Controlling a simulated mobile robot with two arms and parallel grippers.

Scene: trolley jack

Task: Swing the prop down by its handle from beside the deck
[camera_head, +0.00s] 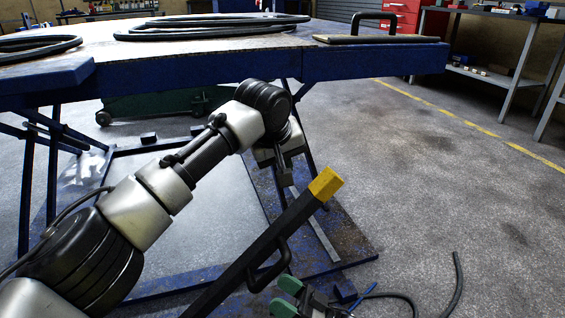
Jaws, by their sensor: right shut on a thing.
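The prop (300,212) is a black bar with a yellow tip, slanting up to the right in front of the blue-edged deck (375,61). Its black looped handle (277,268) stands off its lower right side. My right gripper (285,297), with green fingertips, is at the bottom edge beside the handle. It is shut on the handle, though the contact is hard to see. My left arm crosses from the lower left, and its gripper (284,160) is below the deck edge near the yellow tip. Its fingers are too unclear to tell open from shut.
Black hoses lie on the deck, with a handled plate (372,39) at its right. Blue legs and a base frame stand beneath. A green wheeled jack (155,105) is behind. Loose black hose (457,285) lies on the floor. The floor at right is mostly clear.

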